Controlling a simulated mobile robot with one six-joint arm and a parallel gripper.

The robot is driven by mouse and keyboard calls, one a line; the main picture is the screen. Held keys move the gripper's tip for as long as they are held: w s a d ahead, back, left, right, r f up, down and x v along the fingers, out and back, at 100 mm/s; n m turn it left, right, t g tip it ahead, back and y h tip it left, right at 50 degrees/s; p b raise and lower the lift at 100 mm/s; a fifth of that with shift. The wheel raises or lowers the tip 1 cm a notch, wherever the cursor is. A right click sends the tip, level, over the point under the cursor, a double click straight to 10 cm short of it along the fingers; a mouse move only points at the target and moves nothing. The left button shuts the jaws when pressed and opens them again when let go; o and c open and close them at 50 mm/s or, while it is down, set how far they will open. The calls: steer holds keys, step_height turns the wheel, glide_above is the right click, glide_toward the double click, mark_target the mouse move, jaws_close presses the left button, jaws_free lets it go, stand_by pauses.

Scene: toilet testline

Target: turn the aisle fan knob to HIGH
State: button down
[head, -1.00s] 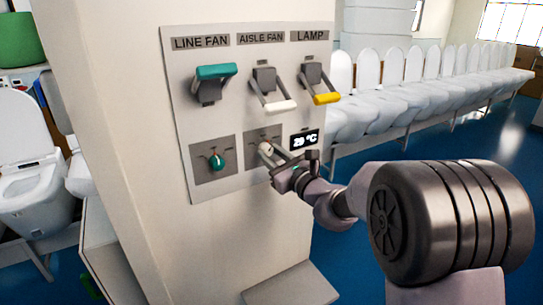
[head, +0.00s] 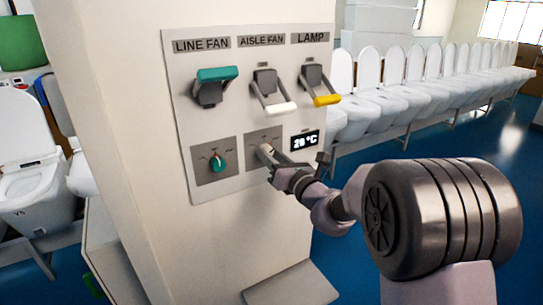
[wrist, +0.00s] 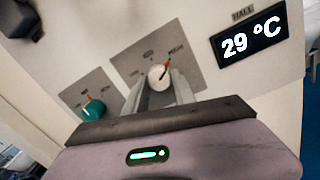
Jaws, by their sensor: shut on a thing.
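The aisle fan knob (head: 265,151) is small and white, on a grey plate low on the wall panel, below the AISLE FAN label (head: 262,40). In the wrist view the knob (wrist: 158,76) has a red pointer slanting up and right, toward the rightmost mark on its plate. The fingers partly hide the knob in the head view.
The teal line fan knob (head: 217,163) is just left. Above are a teal lever (head: 216,74), a white lever (head: 281,109) and a yellow lever (head: 327,100). A display (head: 305,141) reading 29 °C is close right of my gripper. Toilets (head: 390,95) stand behind at right.

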steer(key=shift+f, duration=0.15)
steer(key=c, duration=1)
jaws_free()
steer(key=shift+c, duration=0.2)
steer(key=r+b+v, duration=0.1)
steer(key=b+v, duration=0.4)
steer(key=v, duration=1.2)
steer(key=shift+s+f, duration=0.25)
steer(key=shift+f, duration=0.15)
